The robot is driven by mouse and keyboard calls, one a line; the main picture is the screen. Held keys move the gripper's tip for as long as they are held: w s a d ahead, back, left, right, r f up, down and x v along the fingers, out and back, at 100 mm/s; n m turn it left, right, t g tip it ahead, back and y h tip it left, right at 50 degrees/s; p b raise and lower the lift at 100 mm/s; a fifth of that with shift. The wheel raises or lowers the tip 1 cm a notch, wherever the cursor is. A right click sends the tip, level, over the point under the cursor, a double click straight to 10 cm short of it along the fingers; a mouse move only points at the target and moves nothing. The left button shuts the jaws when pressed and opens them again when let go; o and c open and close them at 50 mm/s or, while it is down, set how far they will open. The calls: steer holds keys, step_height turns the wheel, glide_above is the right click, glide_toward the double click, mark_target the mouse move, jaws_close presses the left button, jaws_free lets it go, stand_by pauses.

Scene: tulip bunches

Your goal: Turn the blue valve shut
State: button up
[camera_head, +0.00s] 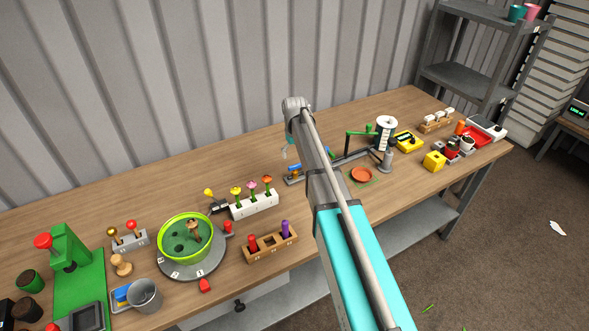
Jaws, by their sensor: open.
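A small blue part (294,169) sits on the table just left of my arm. It may be the blue valve, but my arm covers part of what is around it and its handle position cannot be made out. My arm crosses the middle of the view. My gripper (285,152) is mostly hidden behind the arm; only a small grey tip shows at its left side, above and near the blue part. It is open, and I see nothing held in it.
A wooden table (330,236) runs along a corrugated wall. A white block with flowers (254,205), a green bowl (171,256) and a wooden rack (268,250) stand left of my arm. A white spool (386,128) on a stand and an orange dish (361,175) stand right.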

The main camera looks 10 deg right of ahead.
mark_target(295, 165)
steer(key=shift+f+b, duration=2.5)
steer(key=shift+f, duration=0.3)
steer(key=shift+c, duration=0.3)
steer(key=c, duration=0.9)
steer(key=shift+c, duration=0.2)
